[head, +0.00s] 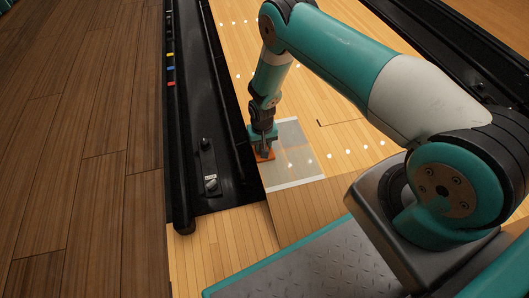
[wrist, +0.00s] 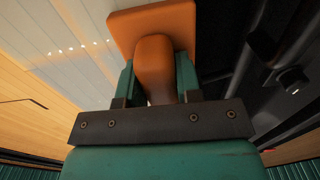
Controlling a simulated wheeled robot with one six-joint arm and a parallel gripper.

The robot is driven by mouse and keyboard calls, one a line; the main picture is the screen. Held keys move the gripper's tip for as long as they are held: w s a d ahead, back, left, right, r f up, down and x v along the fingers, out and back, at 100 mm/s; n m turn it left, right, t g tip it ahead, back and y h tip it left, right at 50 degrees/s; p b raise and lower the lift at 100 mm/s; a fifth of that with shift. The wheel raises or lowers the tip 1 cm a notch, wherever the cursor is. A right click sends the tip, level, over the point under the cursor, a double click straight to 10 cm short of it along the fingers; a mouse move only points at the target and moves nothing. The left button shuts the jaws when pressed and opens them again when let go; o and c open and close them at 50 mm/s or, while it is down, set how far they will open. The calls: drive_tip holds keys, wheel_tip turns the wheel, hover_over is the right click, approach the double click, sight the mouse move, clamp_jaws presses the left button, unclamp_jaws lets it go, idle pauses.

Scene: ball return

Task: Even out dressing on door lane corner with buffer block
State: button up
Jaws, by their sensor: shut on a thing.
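The orange buffer block (head: 265,155) is at the left edge of the lane, beside the black gutter. My gripper (head: 263,138) is shut on its handle from above. In the wrist view, the block's rounded handle (wrist: 154,68) is between my two teal fingers, and its flat plate spreads out beyond them. The dressing shows as a pale, greyish patch (head: 297,150) on the lane corner, with a white strip along its near edge. The block is over the patch's left side. Its underside is hidden, so contact with the lane cannot be told. The pale patch (wrist: 62,62) also shows in the wrist view.
A black gutter (head: 222,165) runs along the lane's left side, with a small fitting (head: 210,183) in it. Red, yellow and blue pieces (head: 171,69) line its outer rail. Dark wooden floor (head: 85,150) lies further left. The lane right of the patch is clear.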

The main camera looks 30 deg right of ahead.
drive_tip(key=shift+w+d+f+b, duration=0.15)
drive_tip(key=shift+w+b, duration=0.25)
drive_tip(key=shift+w, duration=0.25)
drive_tip(key=shift+w+d+f+b, duration=0.1)
drive_tip(key=shift+w+b, duration=0.25)
drive_tip(key=shift+w, duration=0.25)
drive_tip(key=shift+w+d+r, duration=0.1)
drive_tip(key=shift+w+r, duration=0.15)
drive_tip(key=shift+w, duration=0.2)
drive_tip(key=w+b, duration=0.3)
drive_tip(key=w+d+b, duration=0.1)
drive_tip(key=b, duration=0.1)
drive_tip(key=shift+w+f, duration=0.25)
drive_tip(key=shift+f, duration=0.1)
drive_tip(key=shift+w+r+b, duration=0.2)
drive_tip(key=shift+w+b, duration=0.1)
drive_tip(key=shift+w, duration=0.1)
drive_tip(key=shift+r, duration=0.15)
wheel_tip(320, 180, up, 7)
drive_tip(key=p, duration=0.6)
